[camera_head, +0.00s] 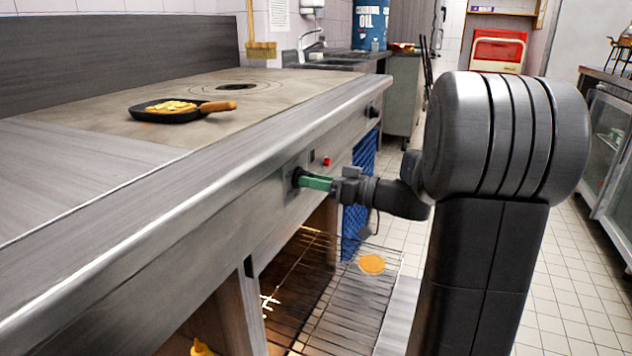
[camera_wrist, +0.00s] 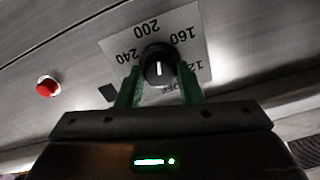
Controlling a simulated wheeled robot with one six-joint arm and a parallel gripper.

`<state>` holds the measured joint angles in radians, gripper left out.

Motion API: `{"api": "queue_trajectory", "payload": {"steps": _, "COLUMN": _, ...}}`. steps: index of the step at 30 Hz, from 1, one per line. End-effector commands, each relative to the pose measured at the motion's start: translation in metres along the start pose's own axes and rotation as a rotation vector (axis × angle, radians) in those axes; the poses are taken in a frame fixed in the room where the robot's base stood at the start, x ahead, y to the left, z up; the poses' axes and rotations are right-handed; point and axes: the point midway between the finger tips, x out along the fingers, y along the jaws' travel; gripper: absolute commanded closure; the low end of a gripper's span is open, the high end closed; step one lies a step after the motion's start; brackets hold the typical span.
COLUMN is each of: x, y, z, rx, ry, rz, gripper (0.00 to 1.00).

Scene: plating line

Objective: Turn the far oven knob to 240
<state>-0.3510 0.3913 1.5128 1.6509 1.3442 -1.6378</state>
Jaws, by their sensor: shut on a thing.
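A black oven knob (camera_wrist: 160,62) with a white pointer line sits on a white dial plate (camera_wrist: 186,22), seen upside down in the wrist view. The pointer line points toward the bottom of the picture, near the OFF side, away from 240. My gripper (camera_wrist: 160,88) has its green fingers on both sides of the knob, shut on it. In the head view my gripper (camera_head: 313,183) reaches the front panel from the right; its fingers mostly hide the knob there.
A red button (camera_head: 326,162) is beside the knob. Another dark knob-like part (camera_head: 373,110) sits farther along the panel. Below, a wire rack (camera_head: 335,310) sticks out, with a round orange-brown item (camera_head: 371,264). A pan (camera_head: 165,116) stands on the cooktop. Tiled floor lies right.

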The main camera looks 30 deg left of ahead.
Motion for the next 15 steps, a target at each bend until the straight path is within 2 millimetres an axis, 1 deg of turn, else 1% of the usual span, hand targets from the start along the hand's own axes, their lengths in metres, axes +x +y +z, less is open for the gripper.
{"api": "queue_trajectory", "payload": {"steps": 15, "x": -0.0002, "y": 0.0000, "z": 0.0016, "rx": -0.489, "ry": -0.002, "rz": -0.001, "gripper": 0.90}}
